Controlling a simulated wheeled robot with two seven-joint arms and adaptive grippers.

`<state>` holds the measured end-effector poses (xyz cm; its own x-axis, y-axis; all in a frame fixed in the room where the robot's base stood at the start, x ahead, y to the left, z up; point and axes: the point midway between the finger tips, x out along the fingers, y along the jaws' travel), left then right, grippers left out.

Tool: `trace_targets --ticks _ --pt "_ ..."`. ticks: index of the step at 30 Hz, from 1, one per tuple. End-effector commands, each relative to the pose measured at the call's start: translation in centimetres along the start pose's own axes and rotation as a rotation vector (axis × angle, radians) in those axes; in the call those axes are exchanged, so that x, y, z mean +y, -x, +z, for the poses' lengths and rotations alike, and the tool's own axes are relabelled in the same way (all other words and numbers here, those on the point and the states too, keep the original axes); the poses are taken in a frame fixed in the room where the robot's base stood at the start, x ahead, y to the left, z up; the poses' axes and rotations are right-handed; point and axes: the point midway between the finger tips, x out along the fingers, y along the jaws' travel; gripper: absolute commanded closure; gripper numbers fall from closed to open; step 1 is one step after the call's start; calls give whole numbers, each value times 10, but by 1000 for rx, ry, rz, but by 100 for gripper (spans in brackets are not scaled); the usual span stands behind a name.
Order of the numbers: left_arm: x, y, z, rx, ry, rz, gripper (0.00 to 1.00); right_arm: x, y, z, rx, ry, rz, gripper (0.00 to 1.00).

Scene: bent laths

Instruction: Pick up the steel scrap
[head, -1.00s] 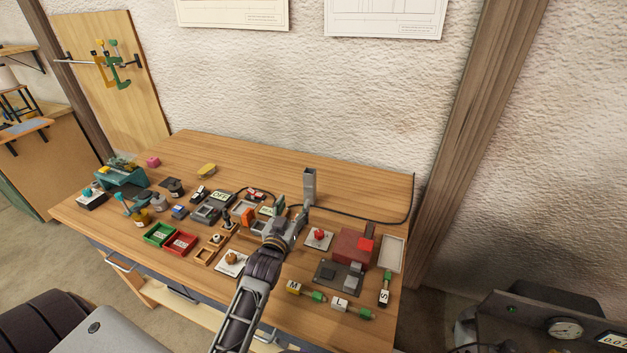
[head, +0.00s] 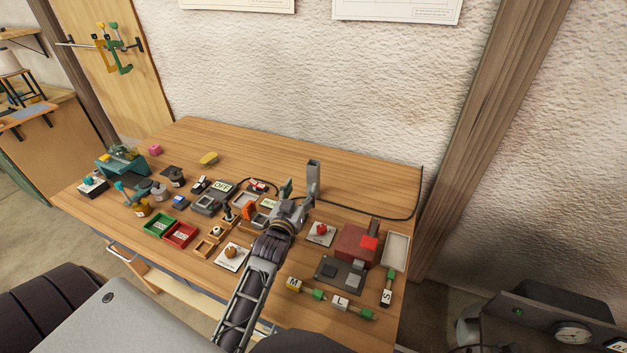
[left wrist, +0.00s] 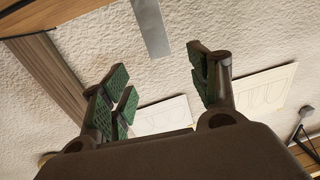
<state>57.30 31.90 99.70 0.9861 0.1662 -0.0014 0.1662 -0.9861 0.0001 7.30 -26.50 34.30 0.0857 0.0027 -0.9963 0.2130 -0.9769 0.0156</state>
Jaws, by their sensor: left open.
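A grey upright metal piece (head: 314,178) stands toward the back of the bench in the head view. It looks like steel, but I cannot tell for sure that it is the scrap. A flat grey strip (left wrist: 152,27), probably the same piece, shows at the top of the left wrist view. My left gripper (head: 297,197) is open, just in front of it and slightly left. Its green-padded fingers also show in the left wrist view (left wrist: 162,85), apart with nothing between them. My right gripper is not in view.
On the wooden bench (head: 240,145), a red block (head: 352,244), a pale tray (head: 396,250) and labelled pieces lie to the right. Red (head: 180,235) and green (head: 159,225) trays sit to the left. The bench's back strip is mostly clear.

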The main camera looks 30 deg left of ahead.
Motion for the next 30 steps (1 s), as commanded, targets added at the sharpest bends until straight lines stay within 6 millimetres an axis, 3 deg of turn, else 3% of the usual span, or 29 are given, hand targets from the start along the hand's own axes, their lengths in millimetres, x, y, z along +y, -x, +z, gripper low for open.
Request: trace_targets --ticks 30 --pt "0 -78 -1 1 -1 0 39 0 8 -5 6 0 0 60"
